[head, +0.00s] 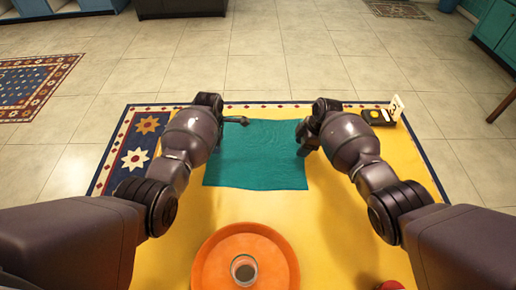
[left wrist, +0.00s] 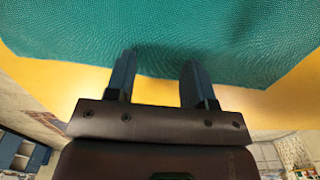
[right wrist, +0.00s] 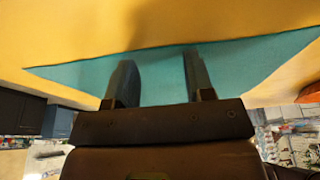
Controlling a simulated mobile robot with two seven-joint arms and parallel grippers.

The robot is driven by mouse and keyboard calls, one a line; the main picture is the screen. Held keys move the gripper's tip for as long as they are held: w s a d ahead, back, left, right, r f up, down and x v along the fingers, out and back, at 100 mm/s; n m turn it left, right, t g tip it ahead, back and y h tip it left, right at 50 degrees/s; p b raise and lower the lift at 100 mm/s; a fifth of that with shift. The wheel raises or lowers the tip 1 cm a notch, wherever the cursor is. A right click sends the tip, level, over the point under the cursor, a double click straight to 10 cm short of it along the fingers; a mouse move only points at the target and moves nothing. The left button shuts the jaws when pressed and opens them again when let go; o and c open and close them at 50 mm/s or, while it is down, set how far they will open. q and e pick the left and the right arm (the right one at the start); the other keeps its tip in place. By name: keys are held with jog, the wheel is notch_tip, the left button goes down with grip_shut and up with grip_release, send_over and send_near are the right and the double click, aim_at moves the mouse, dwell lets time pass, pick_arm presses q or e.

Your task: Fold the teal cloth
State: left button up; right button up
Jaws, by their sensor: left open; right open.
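The teal cloth (head: 257,155) lies spread nearly flat on the yellow table covering, with its near edge slightly uneven. My left gripper (head: 241,121) is over the cloth's far left part, open. My right gripper (head: 303,146) is at the cloth's right edge, open. In the right wrist view its fingers (right wrist: 156,75) stand apart over a strip of cloth (right wrist: 240,65). I cannot tell whether either gripper touches the cloth.
An orange tray (head: 215,272) with a glass (head: 244,269) stands in front of the cloth. A small dark box (head: 378,117) with a white card (head: 396,106) is at the far right. A red object (head: 390,285) shows at the bottom edge. The yellow surface (head: 330,215) between is clear.

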pick_arm(q)
jog(key=shift+f, duration=0.2)
pick_arm(e)
jog(key=shift+s+f, duration=0.1)
jog(key=shift+f, duration=0.05)
pick_arm(q)
jog(key=shift+s+f, duration=0.1)
grip_shut()
pick_arm(e)
grip_shut()
